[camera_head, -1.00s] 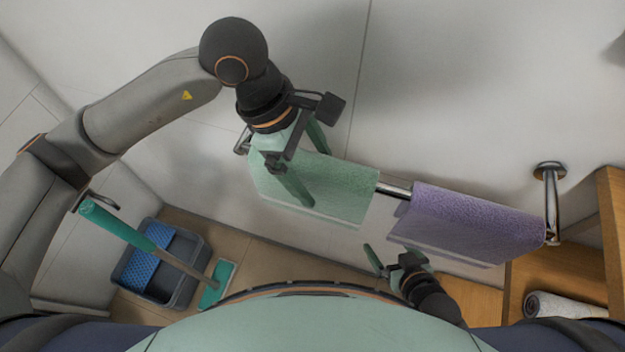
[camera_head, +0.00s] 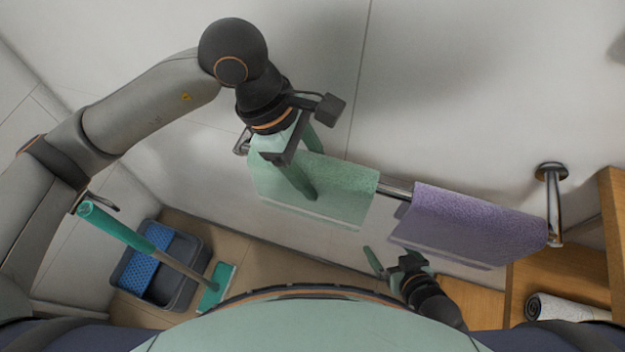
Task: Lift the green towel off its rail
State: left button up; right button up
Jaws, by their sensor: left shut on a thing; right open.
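The green towel (camera_head: 345,195) hangs folded over the left part of a metal rail (camera_head: 396,190) on the wall. My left gripper (camera_head: 312,175) is over the towel's left half, its fingers straddling the top fold, and is shut on the towel. The fingers and wrist hide the towel's upper left part. My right gripper (camera_head: 388,262) is open and empty, low at the front, below the purple towel and apart from both towels.
A purple towel (camera_head: 470,218) hangs on the rail just right of the green one. The rail's right bracket (camera_head: 552,195) is on the wall. A wooden shelf (camera_head: 565,275) with a rolled towel (camera_head: 565,308) stands at right.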

pick_arm(q)
grip_shut()
dwell(0.6)
jog(key=shift+r+p, duration=0.5)
jog(key=shift+p, duration=0.25)
notch_tip(320, 180, up, 18)
jog(key=b, duration=0.1)
jog(key=shift+f, duration=0.25)
jog(key=shift+r, duration=0.25)
